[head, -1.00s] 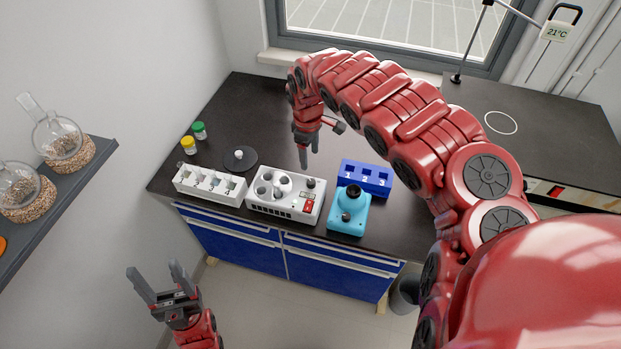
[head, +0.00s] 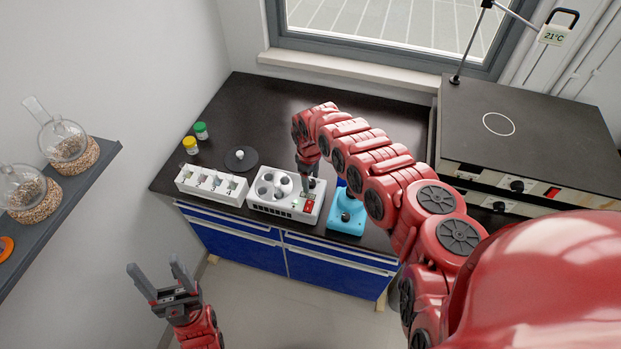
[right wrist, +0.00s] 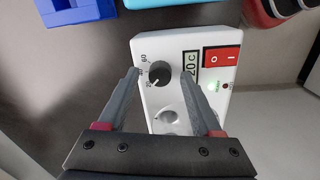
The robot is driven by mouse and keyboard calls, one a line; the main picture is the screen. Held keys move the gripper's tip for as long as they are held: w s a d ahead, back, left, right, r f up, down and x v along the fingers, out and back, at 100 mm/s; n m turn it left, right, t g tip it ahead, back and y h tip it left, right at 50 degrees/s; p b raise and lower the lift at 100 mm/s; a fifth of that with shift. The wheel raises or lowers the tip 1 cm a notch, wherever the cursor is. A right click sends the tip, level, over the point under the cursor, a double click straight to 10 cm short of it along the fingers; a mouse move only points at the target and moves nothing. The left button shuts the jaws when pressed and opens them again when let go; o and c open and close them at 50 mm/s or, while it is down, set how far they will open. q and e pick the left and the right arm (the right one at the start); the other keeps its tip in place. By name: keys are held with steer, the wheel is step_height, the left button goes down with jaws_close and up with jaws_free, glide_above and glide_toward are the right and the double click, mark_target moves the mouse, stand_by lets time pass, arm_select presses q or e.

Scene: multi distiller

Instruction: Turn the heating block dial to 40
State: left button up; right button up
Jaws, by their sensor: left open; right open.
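The white heating block (head: 262,200) stands on the dark bench, with round wells on top and a red switch (head: 308,205). In the right wrist view its black dial (right wrist: 159,73) shows beside printed numbers including 20 and 60, with its pale mark towards the 20. My left gripper (head: 155,265) is open and empty, in front of the bench.
A turquoise device (head: 347,222) stands just right of the block, close to my right arm. A blue rack (right wrist: 75,12) is largely hidden by my arm in the head view. A white rack (head: 211,186) stands left of the block. A dark disc-shaped device (head: 240,160) lies behind.

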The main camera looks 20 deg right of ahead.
jaws_close()
stand_by(0.4)
